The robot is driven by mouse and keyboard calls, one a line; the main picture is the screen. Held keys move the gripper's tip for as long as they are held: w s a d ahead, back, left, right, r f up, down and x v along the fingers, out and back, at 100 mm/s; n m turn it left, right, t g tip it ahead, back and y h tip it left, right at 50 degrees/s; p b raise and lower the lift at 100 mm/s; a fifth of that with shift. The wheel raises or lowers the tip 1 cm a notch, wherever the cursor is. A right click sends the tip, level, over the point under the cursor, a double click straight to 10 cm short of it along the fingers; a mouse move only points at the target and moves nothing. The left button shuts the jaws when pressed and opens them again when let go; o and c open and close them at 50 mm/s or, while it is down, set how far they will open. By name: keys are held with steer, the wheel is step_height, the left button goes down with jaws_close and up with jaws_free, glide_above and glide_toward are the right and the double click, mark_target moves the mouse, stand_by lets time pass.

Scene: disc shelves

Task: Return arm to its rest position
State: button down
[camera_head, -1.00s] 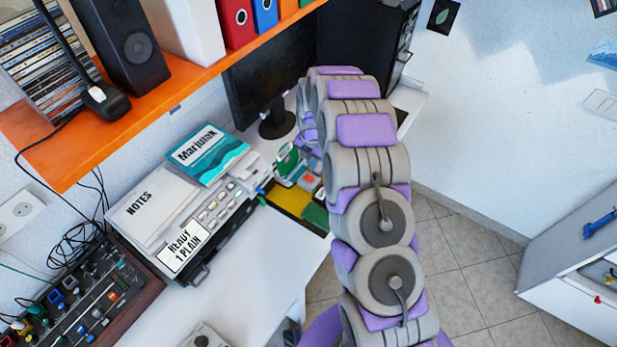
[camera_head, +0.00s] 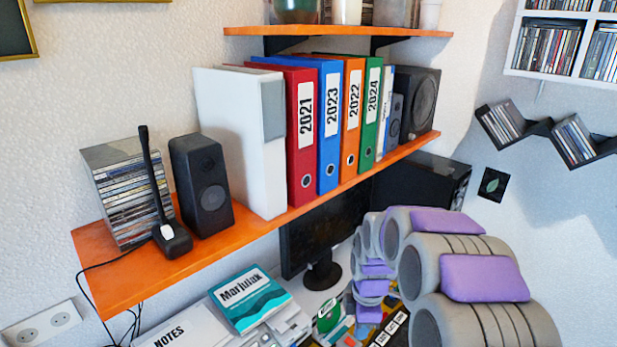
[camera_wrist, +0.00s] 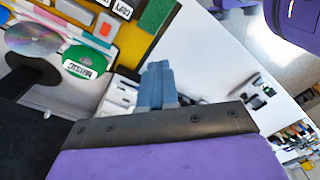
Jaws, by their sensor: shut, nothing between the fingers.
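My arm (camera_head: 470,275), grey with purple pads, rises at the lower right of the head view and reaches over the desk. My gripper shows in the wrist view (camera_wrist: 158,84) as blue-grey fingers, shut together with nothing between them. It is over the desk's white surface (camera_wrist: 192,52), apart from the things there. In the head view the gripper cannot be made out behind the arm links.
An orange shelf (camera_head: 118,280) holds binders, such as the red one (camera_head: 302,135), a speaker (camera_head: 203,185) and a microphone (camera_head: 168,230). Below are a monitor (camera_head: 318,235) and a teal Marjulak box (camera_head: 250,300). A disc (camera_wrist: 32,38) lies near the gripper.

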steer(key=s+r+m, duration=0.3)
steer(key=s+m, duration=0.3)
steer(key=s, duration=0.5)
steer(key=s+d+r+m, duration=0.1)
steer(key=s+r+m, duration=0.3)
steer(key=s, duration=0.7)
steer(key=s+r+m+g, duration=0.1)
steer(key=s+r+m, duration=0.2)
steer(key=s+m, duration=0.5)
steer(key=s, duration=0.2)
steer(key=shift+s+d+r, duration=0.2)
steer(key=shift+s+r, duration=0.05)
steer(key=shift+s, duration=0.15)
